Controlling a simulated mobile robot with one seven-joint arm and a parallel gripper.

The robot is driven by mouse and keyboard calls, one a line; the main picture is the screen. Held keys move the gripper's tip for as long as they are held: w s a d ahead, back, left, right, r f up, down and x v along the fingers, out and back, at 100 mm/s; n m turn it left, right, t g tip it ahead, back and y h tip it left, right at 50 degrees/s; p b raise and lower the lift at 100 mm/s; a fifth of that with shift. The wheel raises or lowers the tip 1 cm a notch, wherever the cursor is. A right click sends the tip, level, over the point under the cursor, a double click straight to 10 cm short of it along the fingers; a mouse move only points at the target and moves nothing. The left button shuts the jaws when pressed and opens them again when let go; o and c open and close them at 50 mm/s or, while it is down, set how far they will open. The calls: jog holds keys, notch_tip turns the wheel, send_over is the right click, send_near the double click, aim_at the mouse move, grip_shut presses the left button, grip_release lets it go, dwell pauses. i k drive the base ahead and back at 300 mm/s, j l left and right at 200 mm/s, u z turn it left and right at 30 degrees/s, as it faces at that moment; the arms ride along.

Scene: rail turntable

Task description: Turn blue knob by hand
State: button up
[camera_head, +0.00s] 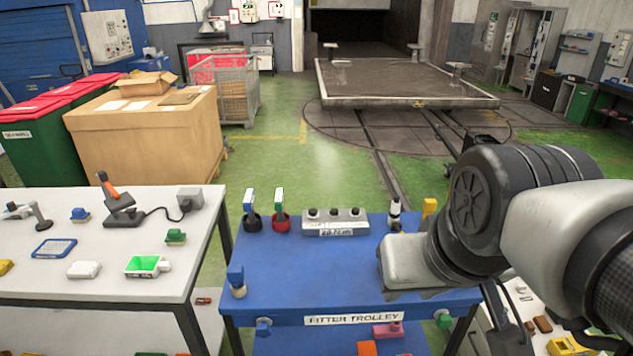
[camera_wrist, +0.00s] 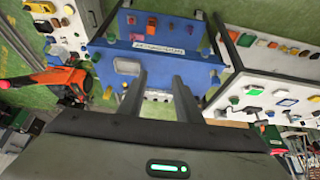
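A small blue knob-like part (camera_head: 263,326) sits on the front edge of the blue fitter trolley (camera_head: 300,270), left of its label. A green one (camera_head: 443,319) sits on the same edge at the right. A blue piece on a pale round base (camera_head: 235,279) stands on the trolley's left side; I cannot tell which blue part is the knob. My gripper (camera_wrist: 159,76) shows in the wrist view with its two fingers apart and nothing between them. The trolley top (camera_wrist: 178,68) lies beyond the fingers. In the head view my arm hides the gripper.
A grey box with several black knobs (camera_head: 335,222) stands at the trolley's back, beside black and red round holders. A white table (camera_head: 110,235) with small tools stands at left. Another cluttered table is at lower right. Green floor behind is open.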

aim_at(263, 330)
jog(key=j, duration=1.35)
